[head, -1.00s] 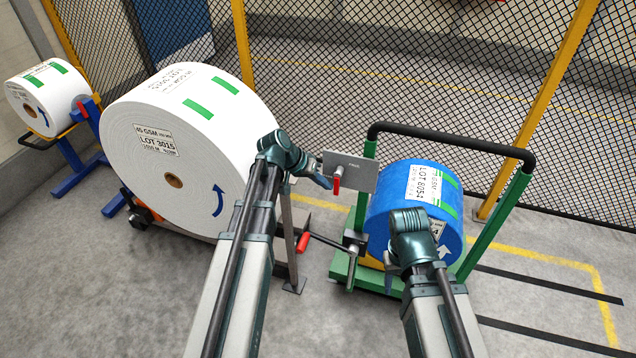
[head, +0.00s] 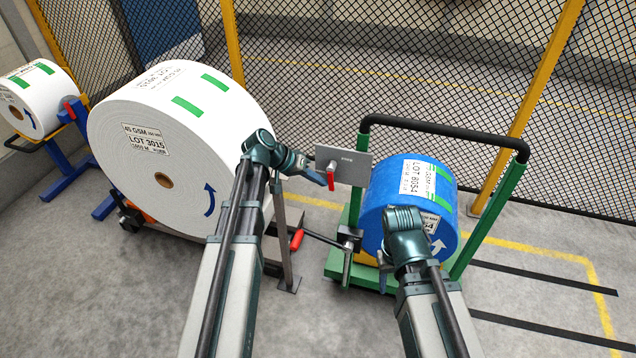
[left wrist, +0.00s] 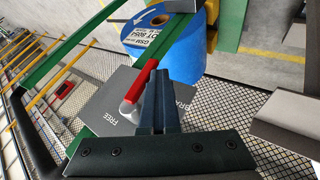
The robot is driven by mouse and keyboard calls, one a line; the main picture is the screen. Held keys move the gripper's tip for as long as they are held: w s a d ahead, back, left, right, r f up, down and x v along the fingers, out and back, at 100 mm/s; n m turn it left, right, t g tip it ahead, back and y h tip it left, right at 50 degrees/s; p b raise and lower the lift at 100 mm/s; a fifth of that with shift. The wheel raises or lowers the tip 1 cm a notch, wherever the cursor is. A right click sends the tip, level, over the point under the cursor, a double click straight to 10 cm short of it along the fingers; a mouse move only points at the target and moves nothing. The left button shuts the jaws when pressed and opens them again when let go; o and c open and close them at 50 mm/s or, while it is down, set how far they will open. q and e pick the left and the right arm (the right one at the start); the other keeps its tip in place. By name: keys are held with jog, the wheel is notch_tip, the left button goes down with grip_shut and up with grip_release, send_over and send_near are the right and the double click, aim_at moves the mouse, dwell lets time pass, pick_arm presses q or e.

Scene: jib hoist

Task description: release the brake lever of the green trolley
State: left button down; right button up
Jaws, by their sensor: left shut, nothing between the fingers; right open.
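The green trolley (head: 488,222) stands right of centre in the head view, with a black top handle. A grey plate (head: 355,168) on it bears the red brake lever (head: 331,181), which hangs down from its pivot. In the left wrist view the lever (left wrist: 142,82) lies close along the left side of my shut, empty fingers (left wrist: 158,100); contact is unclear. FREE is readable on the plate (left wrist: 98,108), and BRAKE is partly covered. My left gripper (head: 320,179) is at the lever in the head view.
The blue roll (head: 400,180) sits on the trolley. A large white roll (head: 120,140) stands left of it on a stand with a red-gripped crank (head: 296,240). A smaller white roll (head: 38,92) is at far left. A mesh fence (head: 420,60) runs behind. Floor at right is clear.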

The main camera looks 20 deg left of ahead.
aim_at(331, 188)
pick_arm(q)
jog(key=d+h+b, duration=0.1)
jog(key=h+b, duration=0.1)
jog(key=b, duration=0.1)
jog(key=f+n+h+b, duration=0.1)
jog(key=h+b, duration=0.1)
jog(key=b, duration=0.2)
jog(key=d+f+h+b, duration=0.1)
jog(key=h+b, duration=0.1)
jog(key=b, duration=0.2)
jog(key=shift+d+f+n+t, duration=0.1)
jog(key=shift+d+n+t, duration=0.2)
jog(key=shift+t, duration=0.1)
jog(key=d+r+n+t+h+b, duration=0.1)
jog(key=h+b, duration=0.1)
jog(key=b, duration=0.2)
jog(key=d+n+t+h+b, duration=0.1)
jog(key=h+b, duration=0.2)
jog(key=b, duration=0.1)
jog(key=d+r+n+t+h+b, duration=0.1)
jog(key=h+b, duration=0.1)
jog(key=b, duration=0.2)
jog(key=shift+s+d+r+n+h+b, duration=0.1)
jog(key=shift+d+r+n+h+b, duration=0.15)
jog(key=shift+r+n+h+b, duration=0.1)
jog(key=shift+f, duration=0.1)
